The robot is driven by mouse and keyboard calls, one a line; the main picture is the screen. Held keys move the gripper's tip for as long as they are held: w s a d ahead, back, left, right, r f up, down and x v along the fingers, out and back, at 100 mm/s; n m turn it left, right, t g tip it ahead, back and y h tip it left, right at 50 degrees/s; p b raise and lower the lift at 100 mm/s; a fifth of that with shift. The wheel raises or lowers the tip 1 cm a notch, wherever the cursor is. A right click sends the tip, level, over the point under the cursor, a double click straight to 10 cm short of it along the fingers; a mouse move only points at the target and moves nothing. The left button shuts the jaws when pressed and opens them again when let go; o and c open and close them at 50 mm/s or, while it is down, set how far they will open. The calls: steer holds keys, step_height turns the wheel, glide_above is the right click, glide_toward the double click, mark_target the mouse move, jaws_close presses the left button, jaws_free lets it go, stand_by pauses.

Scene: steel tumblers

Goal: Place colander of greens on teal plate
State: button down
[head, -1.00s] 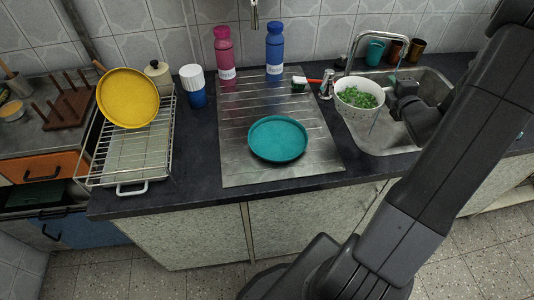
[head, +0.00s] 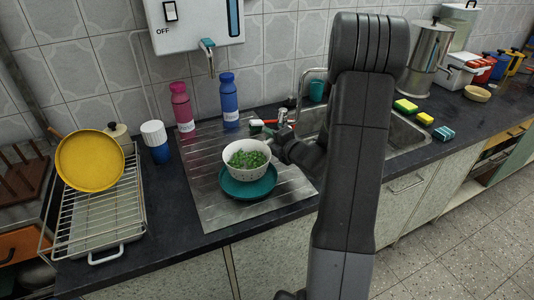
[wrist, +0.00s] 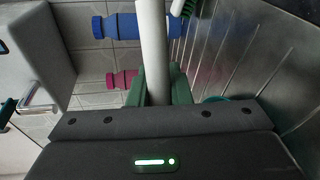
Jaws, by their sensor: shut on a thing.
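The white speckled colander (head: 230,174) full of chopped greens (head: 247,159) is upright over the teal plate (head: 250,194) in the head view. It covers the back part of the plate; I cannot tell whether it touches it. My gripper (head: 273,143) is shut on the colander's right rim. In the wrist view the colander's wall shows as a white strip (wrist: 152,45) between the green fingers of my gripper (wrist: 157,84). A bit of the teal plate's edge (wrist: 216,99) shows there too. The plate lies on the steel drainboard.
A pink bottle (head: 182,108) and a blue bottle (head: 229,101) stand behind the plate. A brush (head: 262,123) lies near the sink (head: 405,133). A wire rack (head: 100,222) with a yellow plate (head: 89,161) is at left.

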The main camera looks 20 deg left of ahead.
steer(key=shift+f, duration=2.05)
steer(key=shift+f+b, duration=0.15)
steer(key=shift+b, duration=0.25)
steer(key=c, duration=1.3)
jaws_free()
steer(key=shift+c, duration=0.2)
steer(key=shift+r, duration=0.2)
steer(key=v, duration=1.2)
steer(key=shift+s, duration=0.1)
